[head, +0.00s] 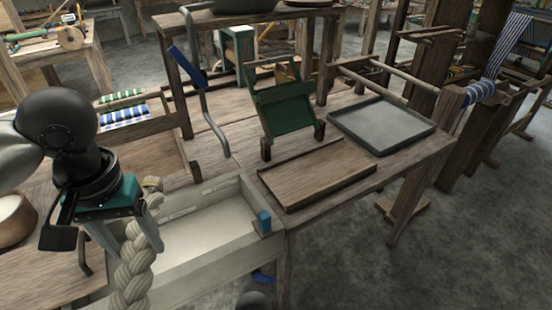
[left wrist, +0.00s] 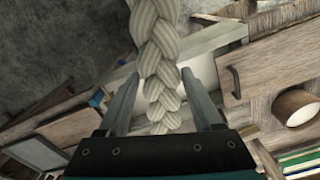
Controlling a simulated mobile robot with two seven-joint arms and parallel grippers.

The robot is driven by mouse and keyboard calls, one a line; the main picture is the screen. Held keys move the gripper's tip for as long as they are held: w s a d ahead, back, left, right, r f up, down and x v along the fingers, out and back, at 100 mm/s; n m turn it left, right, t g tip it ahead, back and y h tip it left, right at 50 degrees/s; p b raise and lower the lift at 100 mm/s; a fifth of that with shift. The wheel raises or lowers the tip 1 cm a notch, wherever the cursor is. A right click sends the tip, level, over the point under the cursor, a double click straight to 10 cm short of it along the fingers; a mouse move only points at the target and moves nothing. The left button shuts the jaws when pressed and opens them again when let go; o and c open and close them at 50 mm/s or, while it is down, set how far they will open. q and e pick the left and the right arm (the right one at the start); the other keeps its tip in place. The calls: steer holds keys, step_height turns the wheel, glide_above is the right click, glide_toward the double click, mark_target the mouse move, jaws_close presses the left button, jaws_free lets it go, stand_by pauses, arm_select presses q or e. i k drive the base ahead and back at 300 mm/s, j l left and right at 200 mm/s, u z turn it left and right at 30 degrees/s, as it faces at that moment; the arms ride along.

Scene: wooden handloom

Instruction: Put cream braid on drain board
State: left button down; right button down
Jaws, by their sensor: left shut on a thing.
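The cream braid (head: 133,275) is thick and plaited. It hangs upright in my left gripper (head: 128,238), in front of the left end of the pale basin. In the left wrist view the braid (left wrist: 158,65) runs between the two fingers of the gripper (left wrist: 160,98), which is shut on it. A wooden board with a low raised rim (head: 315,172), which looks like the drain board, lies to the right of the basin. It is bare and apart from the braid. The lower end of the braid is cut off by the head picture's bottom edge. My right gripper is not in view.
The pale basin (head: 190,268) has raised walls and a blue block (head: 264,221) at its right corner. A bent metal pipe (head: 213,125) and a green frame (head: 287,108) stand behind. A grey tray (head: 383,125) lies at right. A wooden bowl (head: 14,222) is at left.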

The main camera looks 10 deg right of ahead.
mark_target(319, 168)
steer(key=i+l+z, duration=0.2)
steer(key=i+l, duration=0.2)
steer(key=l, duration=0.25)
steer(key=i+l+z, duration=0.25)
steer(key=i+l, duration=0.2)
steer(key=l, duration=0.15)
steer(key=i+j, duration=0.1)
steer(key=i+z, duration=0.05)
steer(key=i, duration=0.05)
